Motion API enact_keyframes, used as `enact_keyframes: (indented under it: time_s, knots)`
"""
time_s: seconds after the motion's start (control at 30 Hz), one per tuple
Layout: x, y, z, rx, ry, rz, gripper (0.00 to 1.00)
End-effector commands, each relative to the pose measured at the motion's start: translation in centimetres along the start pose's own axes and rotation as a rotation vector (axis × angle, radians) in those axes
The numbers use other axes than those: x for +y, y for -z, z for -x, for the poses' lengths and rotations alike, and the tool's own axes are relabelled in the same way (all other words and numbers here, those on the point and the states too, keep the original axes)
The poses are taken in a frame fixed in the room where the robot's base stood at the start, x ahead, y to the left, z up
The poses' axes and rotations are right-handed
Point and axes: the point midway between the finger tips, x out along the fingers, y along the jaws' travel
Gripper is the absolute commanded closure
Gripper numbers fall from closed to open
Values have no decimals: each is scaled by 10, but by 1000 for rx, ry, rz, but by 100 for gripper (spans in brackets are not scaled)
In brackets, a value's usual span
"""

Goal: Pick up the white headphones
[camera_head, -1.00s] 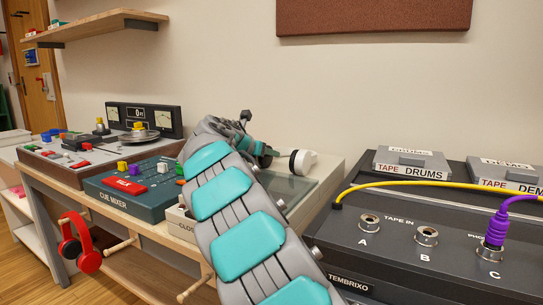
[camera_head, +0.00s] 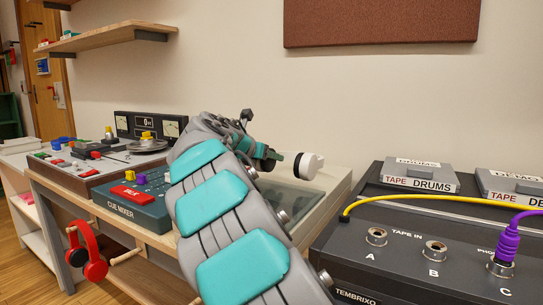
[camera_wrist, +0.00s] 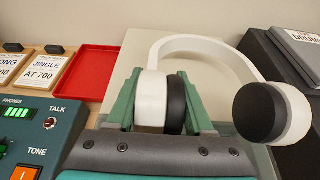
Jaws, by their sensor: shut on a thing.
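The white headphones (camera_wrist: 187,43) have a white band and white ear cups with dark pads. In the wrist view my gripper (camera_wrist: 160,100) is shut on one ear cup, with a green finger on each side of it. The other ear cup (camera_wrist: 268,112) hangs free to the right. In the head view the headphones (camera_head: 306,166) show as a white cup at the end of my arm, above a pale case with a glass-like top (camera_head: 318,200). My gripper (camera_head: 274,160) is partly hidden there by my arm.
The cue mixer (camera_head: 133,205) stands left of my arm. A black tape unit (camera_head: 400,262) with yellow and purple cables is at right, with grey tape boxes (camera_head: 420,175) behind. Red headphones (camera_head: 86,250) hang at the table's front. A red tray (camera_wrist: 84,72) lies behind.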

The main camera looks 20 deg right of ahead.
Motion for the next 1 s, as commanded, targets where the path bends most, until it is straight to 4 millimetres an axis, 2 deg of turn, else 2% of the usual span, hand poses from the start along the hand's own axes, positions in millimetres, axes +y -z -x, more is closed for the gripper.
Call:
enact_keyframes:
  time_s: [0.03, 0.3, 0.53, 0.73, 1.0]
  knots:
    - [-2, 1, 10, -3, -2, 0, 100]
    - [-17, 14, 52, -3, -2, 0, 100]
    - [-25, 23, 81, -4, -3, 1, 100]
    - [-31, 28, 95, -2, -1, 1, 100]
    - [-32, 29, 98, -1, -1, 1, 100]
